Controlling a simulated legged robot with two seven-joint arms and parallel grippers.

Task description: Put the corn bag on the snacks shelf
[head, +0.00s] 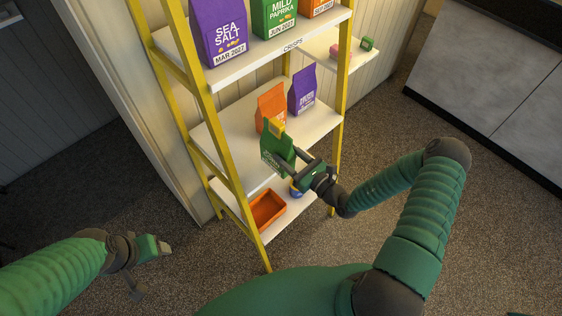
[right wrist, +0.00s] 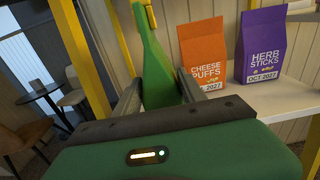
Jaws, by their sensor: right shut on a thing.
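My right gripper (head: 303,165) is shut on a green bag (head: 278,149), held slightly tilted at the front edge of the middle shelf (head: 230,133); I cannot read its label. In the right wrist view the green bag (right wrist: 158,65) stands edge-on between the fingers (right wrist: 160,95). Orange cheese puffs (head: 270,103) and purple herb sticks (head: 302,89) stand upright on the middle shelf, behind and right of the bag. Whether the held bag touches the shelf is unclear. No snacks label is readable. My left gripper (head: 152,262) is low at left, away from the shelves; its jaw opening is unclear.
The upper shelf, labelled crisps (head: 292,46), holds sea salt (head: 218,30), mild paprika (head: 274,15) and another orange bag. An orange tray (head: 267,211) and a blue item (head: 295,188) are on the bottom shelf. Yellow posts (head: 222,130) frame the shelves. The middle shelf's left part is bare.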

